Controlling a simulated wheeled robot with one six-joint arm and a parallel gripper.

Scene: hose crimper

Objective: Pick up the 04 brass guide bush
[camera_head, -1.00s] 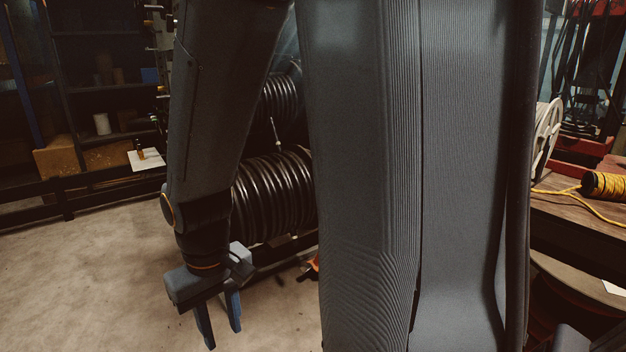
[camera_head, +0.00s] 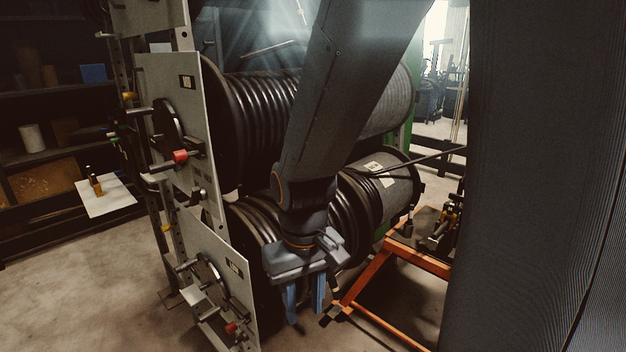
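I cannot make out a brass guide bush marked 04 for certain. A small brass-coloured piece with a dark top (camera_head: 95,181) stands on a white plate (camera_head: 106,197) at the left; it is too small to identify. My gripper (camera_head: 305,316) hangs fingers down in the middle of the picture, in front of the hose reels. Its two blue-grey fingers are apart with nothing visible between them. It is well to the right of the white plate.
Large black hose reels (camera_head: 262,103) stand in a rack with grey side panels (camera_head: 172,88). An orange frame (camera_head: 372,275) stands to their right, with tools on top. Dark shelves (camera_head: 55,165) are at the left. Bare floor (camera_head: 90,290) lies at front left.

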